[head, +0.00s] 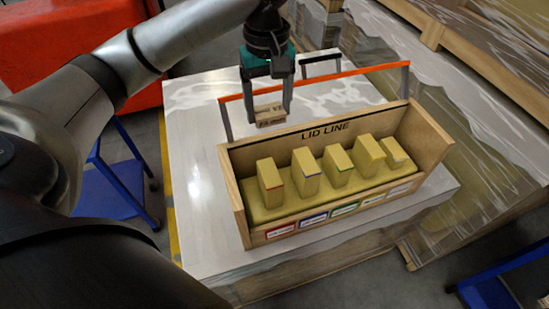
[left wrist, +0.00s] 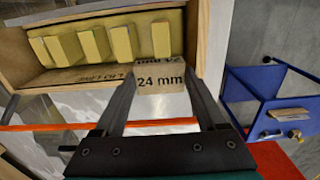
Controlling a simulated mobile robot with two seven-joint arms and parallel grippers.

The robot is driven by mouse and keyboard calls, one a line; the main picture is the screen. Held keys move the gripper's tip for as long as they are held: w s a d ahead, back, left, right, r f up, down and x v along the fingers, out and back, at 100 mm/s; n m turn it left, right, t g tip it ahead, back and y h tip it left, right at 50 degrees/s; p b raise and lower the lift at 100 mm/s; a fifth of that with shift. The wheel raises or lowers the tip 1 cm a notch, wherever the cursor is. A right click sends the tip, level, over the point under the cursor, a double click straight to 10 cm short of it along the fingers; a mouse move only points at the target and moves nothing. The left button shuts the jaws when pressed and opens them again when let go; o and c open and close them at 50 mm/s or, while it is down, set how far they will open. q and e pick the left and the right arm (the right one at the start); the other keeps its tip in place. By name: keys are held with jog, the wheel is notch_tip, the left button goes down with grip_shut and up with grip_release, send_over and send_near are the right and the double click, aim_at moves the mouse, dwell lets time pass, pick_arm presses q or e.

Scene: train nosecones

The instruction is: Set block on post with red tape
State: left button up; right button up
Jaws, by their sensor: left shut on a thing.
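My left gripper (head: 270,112) points down and is shut on a pale wooden block (head: 269,122). In the left wrist view the block (left wrist: 160,78) reads "24 mm" between the fingers. It is held in the air above the back left of a wooden crate (head: 240,205), apart from the posts. Several yellow foam posts stand in a row in the crate. The leftmost, the post with red tape (head: 270,180), has a thin red line near its top. In the left wrist view it appears to be the rightmost post (left wrist: 122,43). My right gripper is not in view.
An orange bar (head: 320,80) on grey uprights runs behind the crate's tall back wall, marked "LID LINE" (head: 325,130). Other posts, including one with blue tape (head: 306,173), stand close beside the red one. A blue cart (left wrist: 265,95) stands off the table. The table's left part (head: 195,150) is clear.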

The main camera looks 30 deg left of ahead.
pick_arm(q)
notch_tip(320, 180, down, 8)
jog(key=b, duration=0.1)
send_over(269, 172)
notch_tip(269, 172, down, 5)
jog(key=shift+f, duration=0.1)
notch_tip(269, 172, down, 4)
jog(key=shift+b, duration=0.35)
jog(key=shift+f, duration=0.15)
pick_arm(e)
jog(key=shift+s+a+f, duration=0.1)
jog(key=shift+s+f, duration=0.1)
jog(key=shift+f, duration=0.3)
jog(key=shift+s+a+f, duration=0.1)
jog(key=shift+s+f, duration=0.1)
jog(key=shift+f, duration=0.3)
pick_arm(q)
jog(key=shift+f, duration=0.1)
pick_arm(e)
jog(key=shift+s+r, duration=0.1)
pick_arm(q)
jog(key=o, duration=1.3)
jog(key=shift+c, duration=0.2)
